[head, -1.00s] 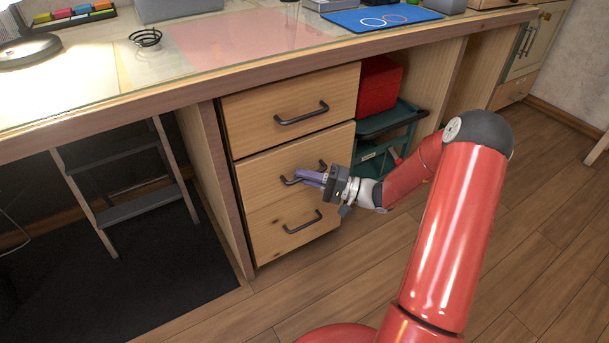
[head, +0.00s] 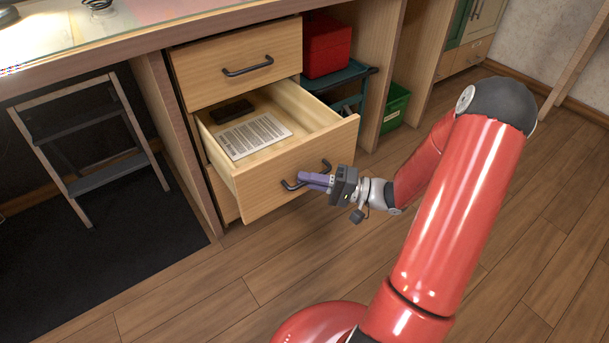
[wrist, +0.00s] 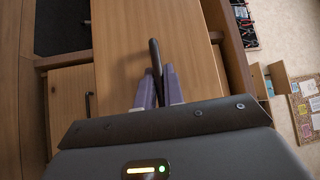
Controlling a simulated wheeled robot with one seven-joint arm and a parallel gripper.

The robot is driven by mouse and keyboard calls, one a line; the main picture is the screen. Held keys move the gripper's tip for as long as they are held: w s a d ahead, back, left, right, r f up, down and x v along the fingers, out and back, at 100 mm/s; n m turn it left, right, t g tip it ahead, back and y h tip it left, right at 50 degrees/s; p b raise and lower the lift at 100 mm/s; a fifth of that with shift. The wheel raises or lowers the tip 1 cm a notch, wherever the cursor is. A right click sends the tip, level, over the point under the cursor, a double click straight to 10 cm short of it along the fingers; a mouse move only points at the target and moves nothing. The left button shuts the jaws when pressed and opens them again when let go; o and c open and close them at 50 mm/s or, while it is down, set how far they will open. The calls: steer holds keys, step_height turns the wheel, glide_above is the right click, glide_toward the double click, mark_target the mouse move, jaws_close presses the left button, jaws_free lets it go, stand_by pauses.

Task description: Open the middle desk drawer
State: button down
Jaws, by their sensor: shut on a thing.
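The middle desk drawer (head: 262,186) is pulled well out of the desk. Its inside shows a white printed sheet (head: 253,136) and a dark flat object (head: 232,111). My gripper (head: 308,180) is shut on the dark bar handle (head: 291,186) of this drawer, at the middle of its front. In the wrist view the purple fingers (wrist: 158,90) sit on both sides of the handle (wrist: 155,58). The top drawer (head: 235,70) above is closed. The bottom drawer (head: 223,197) is mostly hidden behind the open one.
A step stool (head: 95,150) stands on a black mat under the desk at left. A red box (head: 326,47), a dark green cart (head: 345,80) and a green bin (head: 395,106) are right of the drawers. The wooden floor in front is clear.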

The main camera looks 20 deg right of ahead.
steer(key=shift+s+d, duration=0.3)
steer(key=shift+s, duration=0.6)
steer(key=shift+s+d, duration=0.25)
steer(key=shift+s, duration=0.6)
steer(key=c, duration=1.8)
jaws_free()
steer(key=v, duration=0.8)
steer(key=shift+w, duration=0.1)
steer(key=shift+a, duration=0.1)
